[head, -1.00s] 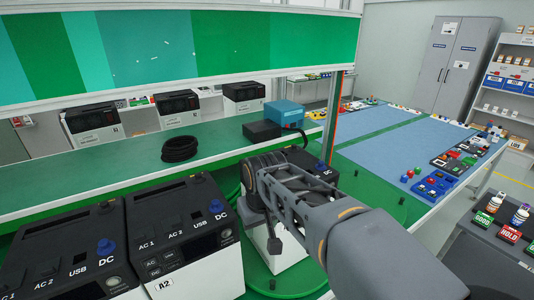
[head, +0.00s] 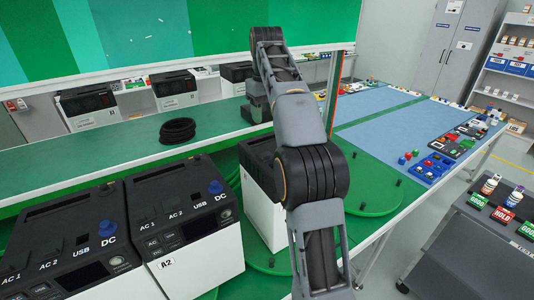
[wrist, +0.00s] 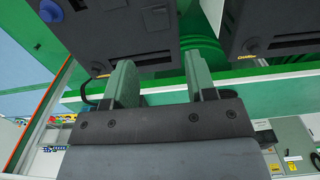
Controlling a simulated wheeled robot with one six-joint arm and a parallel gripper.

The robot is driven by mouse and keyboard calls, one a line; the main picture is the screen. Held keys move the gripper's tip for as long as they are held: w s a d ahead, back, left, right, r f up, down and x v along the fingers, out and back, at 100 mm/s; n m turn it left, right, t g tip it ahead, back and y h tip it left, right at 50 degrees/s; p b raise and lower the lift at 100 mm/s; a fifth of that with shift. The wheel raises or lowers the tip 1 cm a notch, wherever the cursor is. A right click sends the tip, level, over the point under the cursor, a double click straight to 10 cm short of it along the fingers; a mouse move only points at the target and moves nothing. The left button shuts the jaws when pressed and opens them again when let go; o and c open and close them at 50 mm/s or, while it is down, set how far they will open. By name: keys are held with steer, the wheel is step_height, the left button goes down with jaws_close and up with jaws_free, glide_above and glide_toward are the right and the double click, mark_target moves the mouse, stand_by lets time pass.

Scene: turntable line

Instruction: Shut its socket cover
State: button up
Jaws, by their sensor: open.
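A black-topped, white-sided power unit (head: 262,208) stands on the green turntable (head: 372,190), partly hidden behind my arm. In the wrist view a dark unit (wrist: 148,48) with a blue knob (wrist: 50,11) at its upper left fills the top middle. My gripper (wrist: 162,84) is open, its two green-grey fingers apart and nothing seen between them. Its fingertips overlap the near edge of that dark unit; I cannot tell whether they touch. In the head view my gripper is hidden behind my arm. I cannot make out a socket cover or its state.
Two similar units, one marked A2 (head: 184,222), stand at the front left. A black cable coil (head: 178,131) lies on the green bench (head: 110,150). More units stand behind. A blue mat (head: 410,135) with small parts lies right. A dark cart (head: 480,235) stands front right.

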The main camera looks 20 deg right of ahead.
mark_target(267, 156)
step_height(267, 156, down, 14)
steer(key=b, duration=0.3)
steer(key=shift+r, duration=0.25)
steer(key=shift+c, duration=0.2)
jaws_close()
stand_by(0.3)
